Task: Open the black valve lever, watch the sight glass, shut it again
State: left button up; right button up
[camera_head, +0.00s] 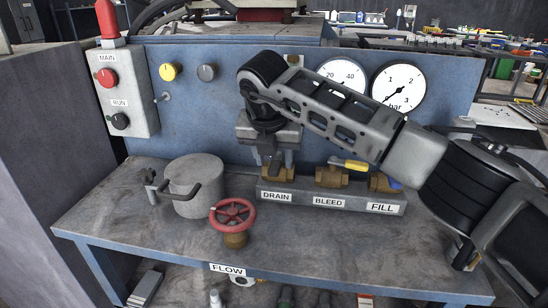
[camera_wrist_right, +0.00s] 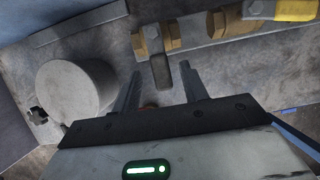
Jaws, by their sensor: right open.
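My right gripper (camera_head: 278,160) hangs over the brass DRAIN valve (camera_head: 275,173) at the left end of the valve block, fingers pointing down. In the right wrist view the two fingers (camera_wrist_right: 160,68) are apart, with a short dark lever (camera_wrist_right: 161,73) showing between them. I see no clear contact, and the gripper hides this lever in the head view. The BLEED valve (camera_head: 332,176) has a yellow lever (camera_head: 349,164); the FILL valve (camera_head: 382,182) has a blue one. A FLOW label (camera_head: 228,268) is on the bench's front edge; I cannot make out a sight glass. My left gripper is out of view.
Behind is a blue panel with two dials (camera_head: 398,87) and a MAIN/RUN switch box (camera_head: 123,95).

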jog(key=v, duration=1.5)
jog(key=shift+r, duration=0.15)
jog(key=shift+s, duration=0.15)
